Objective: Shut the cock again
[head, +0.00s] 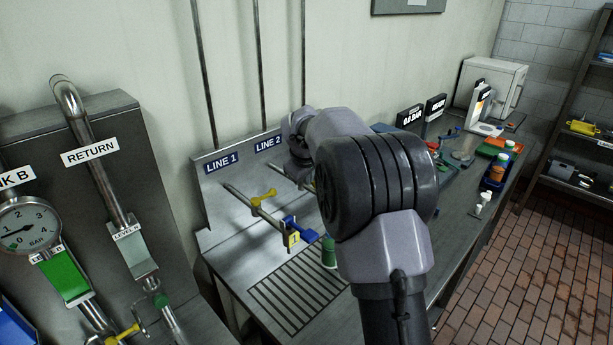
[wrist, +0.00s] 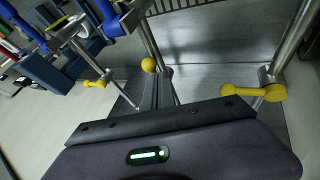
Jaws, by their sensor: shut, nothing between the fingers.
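My gripper shows in the wrist view (wrist: 158,92), fingers shut together and empty. A round yellow knob (wrist: 148,65) appears right at the fingertips; I cannot tell whether they touch. A cock with a yellow lever (wrist: 250,92) is on a pipe to the right, its lever lying crosswise. Another yellow lever (wrist: 95,84) shows to the left, below blue handles (wrist: 125,15). In the head view, the LINE 1 pipe carries a yellow lever (head: 263,198) and a blue handle (head: 302,230). My arm hides the gripper and most of the LINE 2 pipe there.
A slotted drain (head: 298,290) lies in the bench below the pipes, with a green cup (head: 328,252) beside it. A RETURN panel with a gauge (head: 27,229) stands at left. Bottles (head: 501,165) and a white cabinet (head: 492,85) are farther along the bench.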

